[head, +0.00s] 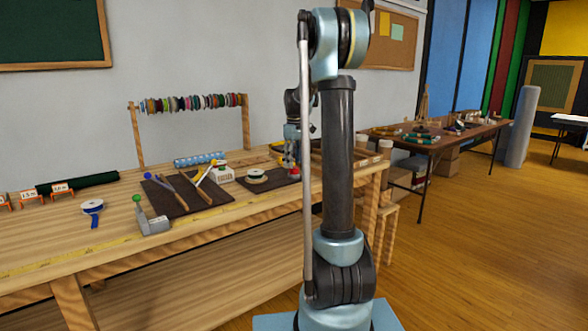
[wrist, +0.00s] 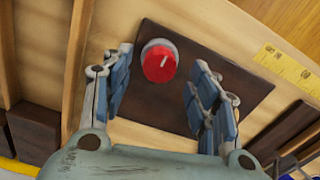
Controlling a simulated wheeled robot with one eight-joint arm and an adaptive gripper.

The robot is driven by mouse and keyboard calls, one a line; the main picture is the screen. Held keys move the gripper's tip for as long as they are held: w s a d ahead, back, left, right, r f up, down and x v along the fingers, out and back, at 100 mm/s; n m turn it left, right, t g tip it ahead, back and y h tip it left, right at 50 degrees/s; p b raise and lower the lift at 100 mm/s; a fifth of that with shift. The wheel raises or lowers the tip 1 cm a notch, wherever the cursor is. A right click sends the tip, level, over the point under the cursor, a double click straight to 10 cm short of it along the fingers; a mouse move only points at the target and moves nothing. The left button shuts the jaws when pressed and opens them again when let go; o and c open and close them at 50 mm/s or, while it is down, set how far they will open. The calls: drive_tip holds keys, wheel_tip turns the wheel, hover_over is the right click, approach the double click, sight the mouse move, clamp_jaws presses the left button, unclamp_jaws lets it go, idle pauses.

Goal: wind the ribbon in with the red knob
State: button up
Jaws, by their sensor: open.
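The red knob (wrist: 158,66), with a pale pointer line on its face, stands on a dark brown board (wrist: 250,92) in the wrist view. My gripper (wrist: 163,58) is open, with its blue-padded fingers on either side of the knob and gaps showing between. I cannot tell its height above the knob. In the head view my gripper (head: 292,160) is low over the workbench, partly behind my arm. A white spool (head: 257,177) lies just left of it. I cannot make out which ribbon belongs to the knob.
The wooden workbench (head: 150,255) carries a dark tool mat (head: 205,207), a blue ribbon spool (head: 92,206), a grey block with a green knob (head: 152,224) and a rack of spools (head: 247,125). A yellow measuring tape (wrist: 285,68) runs beside the board.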

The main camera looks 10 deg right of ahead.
sight(294, 170)
drive_tip(key=shift+f, duration=1.5)
drive_tip(key=c, duration=1.1)
drive_tip(key=shift+o, duration=0.2)
drive_tip(key=shift+m, duration=0.4)
drive_tip(key=m, duration=0.5)
drive_tip(key=shift+a, duration=0.1)
drive_tip(key=m, duration=0.6)
drive_tip(key=shift+a+m, duration=0.15)
drive_tip(key=shift+m, duration=0.25)
drive_tip(key=m, duration=0.6)
drive_tip(key=shift+a, duration=0.1)
drive_tip(key=m, duration=0.6)
drive_tip(key=shift+w, duration=0.15)
